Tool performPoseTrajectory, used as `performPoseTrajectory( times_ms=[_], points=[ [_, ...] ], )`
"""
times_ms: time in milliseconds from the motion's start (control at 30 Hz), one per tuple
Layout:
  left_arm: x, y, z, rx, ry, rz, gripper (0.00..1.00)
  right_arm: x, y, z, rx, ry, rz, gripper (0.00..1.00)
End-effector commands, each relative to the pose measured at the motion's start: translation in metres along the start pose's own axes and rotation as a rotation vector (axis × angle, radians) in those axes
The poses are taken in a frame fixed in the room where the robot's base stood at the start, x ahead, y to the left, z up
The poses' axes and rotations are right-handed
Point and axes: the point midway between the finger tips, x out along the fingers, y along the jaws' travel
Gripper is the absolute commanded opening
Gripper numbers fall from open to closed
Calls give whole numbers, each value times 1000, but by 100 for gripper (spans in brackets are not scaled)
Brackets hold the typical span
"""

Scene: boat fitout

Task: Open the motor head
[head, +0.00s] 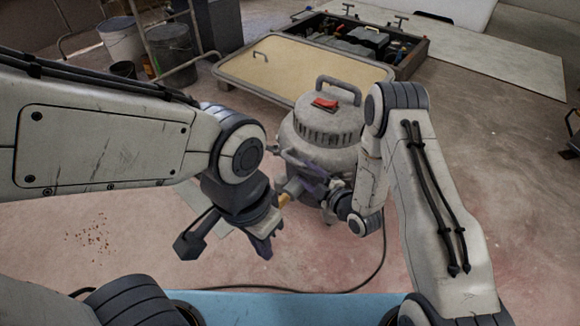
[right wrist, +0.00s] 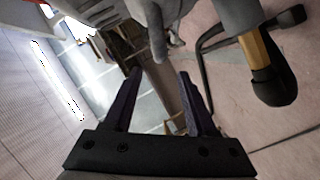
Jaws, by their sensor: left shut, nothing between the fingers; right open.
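The grey vacuum stands on the floor in the middle of the head view. Its domed motor head (head: 325,118) has a carrying handle (head: 338,84) and a red switch (head: 325,103) on top, and it sits on the drum. My right gripper (head: 306,178) is open close to the drum's front, partly hidden by its own wrist. In the right wrist view its fingers (right wrist: 160,100) are apart, with a grey lever-like part (right wrist: 154,30) showing beyond them; I cannot tell whether they touch it. My left gripper (head: 265,243) is shut and empty, lower left of the vacuum.
A brass-coloured fitting (head: 287,193) sticks out at the drum's front; it also shows in the right wrist view (right wrist: 254,48). A black cable (head: 350,288) lies on the floor. Behind stand an open hatch box (head: 415,62), its tan lid (head: 290,68) and buckets (head: 172,48) at left.

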Motion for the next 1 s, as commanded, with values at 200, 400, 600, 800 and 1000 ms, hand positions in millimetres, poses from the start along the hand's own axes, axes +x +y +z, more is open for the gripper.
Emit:
performPoseTrajectory(
  times_ms=[200, 400, 600, 800, 1000],
  points=[
    [16, -1, 1, 0, 0, 0, 0, 38, -2, 0, -4, 5, 1, 57],
    [29, -2, 2, 0, 0, 0, 0, 74, -1, -1, -1, 3, 2, 57],
    [36, -3, 2, 0, 0, 0, 0, 94, 0, -1, 0, 1, 0, 57],
    [36, -3, 2, 0, 0, 0, 0, 99, 1, -1, 2, 0, -1, 57],
    [36, -3, 2, 0, 0, 0, 0, 98, 1, -1, 2, 0, -1, 38]
  ],
)
